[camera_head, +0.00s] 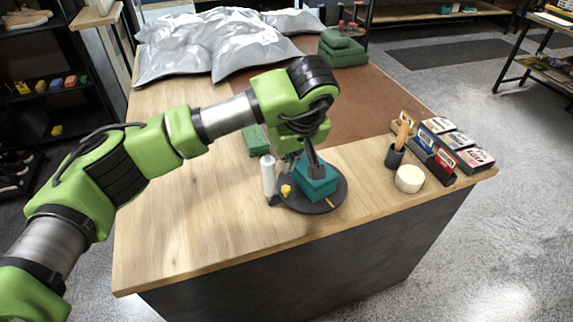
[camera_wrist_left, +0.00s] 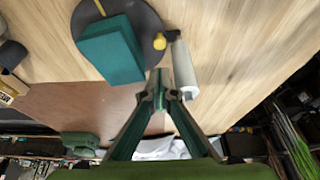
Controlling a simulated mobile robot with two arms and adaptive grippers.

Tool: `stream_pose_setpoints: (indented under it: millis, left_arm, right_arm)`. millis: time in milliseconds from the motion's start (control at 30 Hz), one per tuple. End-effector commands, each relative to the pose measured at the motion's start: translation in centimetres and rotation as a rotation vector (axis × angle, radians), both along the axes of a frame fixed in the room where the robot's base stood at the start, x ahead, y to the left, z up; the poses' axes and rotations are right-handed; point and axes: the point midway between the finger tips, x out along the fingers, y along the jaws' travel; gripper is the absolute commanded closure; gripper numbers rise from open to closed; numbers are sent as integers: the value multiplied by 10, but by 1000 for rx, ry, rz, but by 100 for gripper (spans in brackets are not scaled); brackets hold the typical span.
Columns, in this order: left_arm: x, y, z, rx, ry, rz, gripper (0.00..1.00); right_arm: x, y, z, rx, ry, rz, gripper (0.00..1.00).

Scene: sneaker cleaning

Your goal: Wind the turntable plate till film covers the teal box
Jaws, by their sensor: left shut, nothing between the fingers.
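The teal box (camera_head: 318,187) sits on the dark round turntable plate (camera_head: 338,197) near the table's front edge. In the left wrist view the box (camera_wrist_left: 112,52) and the plate (camera_wrist_left: 150,22) show from above. A yellow knob (camera_head: 286,191) is at the plate's edge; it also shows in the left wrist view (camera_wrist_left: 159,41). The white film roll (camera_head: 268,176) stands upright beside the plate. I see no film on the box's visible faces. My left gripper (camera_wrist_left: 161,88) is shut and empty, near the roll and knob; my arm partly hides it in the head view. My right gripper is out of view.
A green block (camera_head: 255,139) lies behind the roll. The wooden tabletop at front left is clear.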

Motion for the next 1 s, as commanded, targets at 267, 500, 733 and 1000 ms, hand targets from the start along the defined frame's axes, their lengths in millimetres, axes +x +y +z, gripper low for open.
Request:
stream_pose_setpoints:
  millis: [267, 500, 733, 1000]
  left_arm:
    - [15, 7, -46, 1, 6, 3, 100]
    - [24, 10, -73, 0, 3, 3, 100]
    - [26, 10, -79, 0, 0, 2, 100]
    - [26, 10, -78, 0, 0, 3, 100]
  right_arm:
    - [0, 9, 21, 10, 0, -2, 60]
    - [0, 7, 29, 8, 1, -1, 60]
    - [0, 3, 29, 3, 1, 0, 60]
    - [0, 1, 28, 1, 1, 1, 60]
